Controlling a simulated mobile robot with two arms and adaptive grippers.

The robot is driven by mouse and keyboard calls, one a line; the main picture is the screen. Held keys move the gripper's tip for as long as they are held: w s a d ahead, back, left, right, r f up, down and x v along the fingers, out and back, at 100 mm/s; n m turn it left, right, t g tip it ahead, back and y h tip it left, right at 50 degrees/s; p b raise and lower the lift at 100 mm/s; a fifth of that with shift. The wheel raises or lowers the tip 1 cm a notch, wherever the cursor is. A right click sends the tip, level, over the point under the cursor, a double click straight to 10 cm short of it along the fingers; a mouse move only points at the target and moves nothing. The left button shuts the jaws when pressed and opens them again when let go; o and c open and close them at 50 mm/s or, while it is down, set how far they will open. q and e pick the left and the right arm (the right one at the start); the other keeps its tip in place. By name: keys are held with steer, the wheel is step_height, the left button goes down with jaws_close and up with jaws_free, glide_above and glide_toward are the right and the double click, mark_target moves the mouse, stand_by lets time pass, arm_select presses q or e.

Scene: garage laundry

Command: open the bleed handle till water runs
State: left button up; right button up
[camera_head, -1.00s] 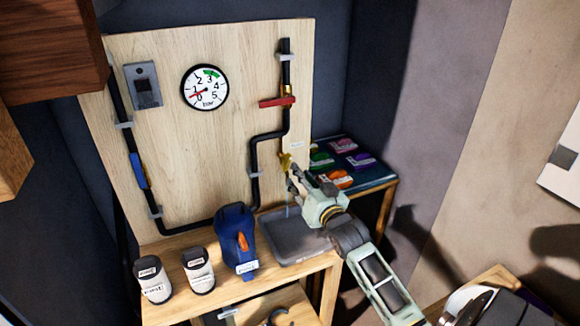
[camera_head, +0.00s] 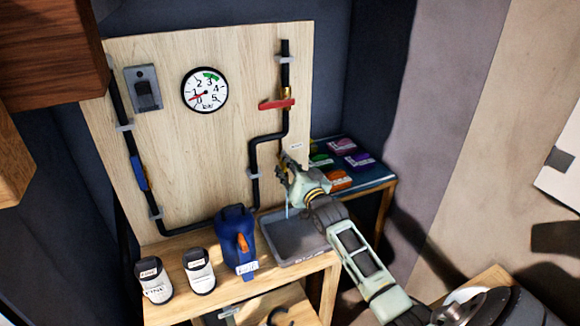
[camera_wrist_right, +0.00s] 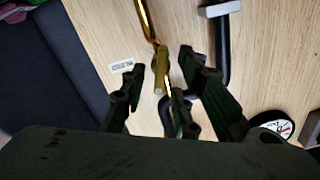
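The brass bleed handle (camera_wrist_right: 160,68) shows in the right wrist view, at the lower end of a brass fitting on the board. My right gripper (camera_head: 285,163) is at the bleed point in the head view and hides most of the handle there. In the wrist view its dark fingers (camera_wrist_right: 155,95) stand apart on either side of the handle, with gaps visible; contact is unclear. A thin pale streak (camera_head: 287,212), like water, runs below the gripper toward the grey tray (camera_head: 300,258). My left gripper is not in view.
The wooden board (camera_head: 200,140) carries black pipes, a pressure gauge (camera_head: 205,91) and a red lever (camera_head: 277,104). A blue jug (camera_head: 232,225) and two white containers (camera_head: 200,272) stand left of the tray. Coloured packs (camera_head: 342,145) lie on the shelf right of the board.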

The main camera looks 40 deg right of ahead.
steer(key=shift+c, duration=0.5)
jaws_close()
steer(key=shift+n, duration=0.7)
steer(key=shift+o, duration=0.5)
jaws_free()
steer(key=v, duration=1.2)
